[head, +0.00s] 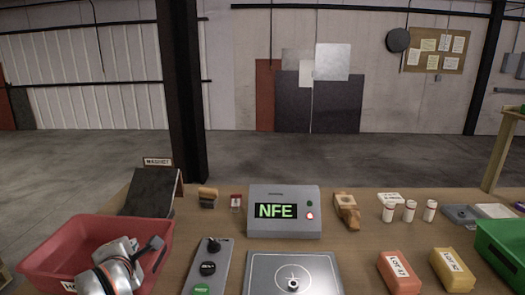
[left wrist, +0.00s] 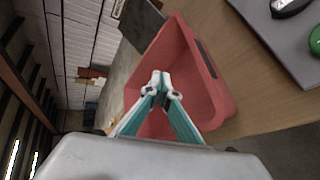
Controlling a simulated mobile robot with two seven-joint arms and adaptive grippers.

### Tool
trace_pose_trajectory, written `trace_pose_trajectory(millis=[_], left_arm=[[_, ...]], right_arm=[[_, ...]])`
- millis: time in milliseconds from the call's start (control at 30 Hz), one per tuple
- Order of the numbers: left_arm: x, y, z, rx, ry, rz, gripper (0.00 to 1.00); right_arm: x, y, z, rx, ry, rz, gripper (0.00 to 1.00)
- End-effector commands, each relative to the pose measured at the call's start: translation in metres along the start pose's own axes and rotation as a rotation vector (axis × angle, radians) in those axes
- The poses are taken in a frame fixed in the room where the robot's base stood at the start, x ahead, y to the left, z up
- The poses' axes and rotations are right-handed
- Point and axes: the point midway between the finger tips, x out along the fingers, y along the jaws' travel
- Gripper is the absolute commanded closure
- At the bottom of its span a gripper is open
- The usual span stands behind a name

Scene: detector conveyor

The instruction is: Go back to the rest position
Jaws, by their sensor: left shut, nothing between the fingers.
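My left gripper (head: 155,245) shows at the lower left of the head view, over the red bin (head: 60,240). In the left wrist view the left gripper's fingertips (left wrist: 160,84) meet with nothing between them, in front of the red bin (left wrist: 185,55). Part of the bin's inside is hidden by my arm in the head view. My right gripper is not in view.
The detector (head: 284,219) reads "NFE" with a red light lit. In front stand a control strip (head: 207,268) and a grey plate (head: 265,270). Orange (head: 399,272) and yellow (head: 452,269) lot blocks and a green bin (head: 503,250) are at right.

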Motion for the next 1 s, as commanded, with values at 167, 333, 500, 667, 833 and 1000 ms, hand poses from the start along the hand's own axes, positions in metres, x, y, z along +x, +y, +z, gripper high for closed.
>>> trace_pose_trajectory(millis=[167,333,500,667,833,1000], left_arm=[[-0.027,0.072,-0.049,0.152,0.169,0.382,1.0],[-0.081,0.126,-0.049,0.378,0.235,0.72,1.0],[-0.136,0.143,-0.008,0.682,0.209,0.992,1.0],[-0.169,0.117,0.048,1.027,0.108,1.152,1.0],[-0.175,0.048,0.097,1.435,-0.058,1.19,1.0],[-0.156,-0.048,0.107,1.855,-0.249,1.063,1.0]], right_arm=[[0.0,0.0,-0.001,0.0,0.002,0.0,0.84],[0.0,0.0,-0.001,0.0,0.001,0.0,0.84],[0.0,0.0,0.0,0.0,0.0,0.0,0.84],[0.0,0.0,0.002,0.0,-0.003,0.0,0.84],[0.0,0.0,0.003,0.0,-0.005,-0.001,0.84],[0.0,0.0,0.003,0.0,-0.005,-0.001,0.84]])
